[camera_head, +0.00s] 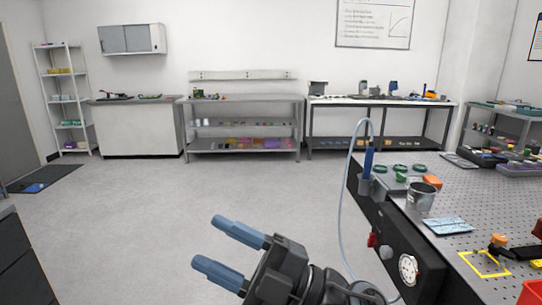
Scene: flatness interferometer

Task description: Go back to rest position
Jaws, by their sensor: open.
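My gripper (229,252) is in the lower middle of the head view. Its two blue fingers point to the upper left and are spread apart, with nothing between them. It is over the open floor, left of the perforated optical table (500,197). Part of my arm shows behind it at the bottom edge. No contact between the gripper and any object is visible.
On the table stand a metal cup (421,197), an orange block (432,181), green round parts (400,167) and a blue packet (447,226). A hose (342,200) loops beside its front panel. A dark cabinet (22,262) is at left. The middle floor (170,205) is clear.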

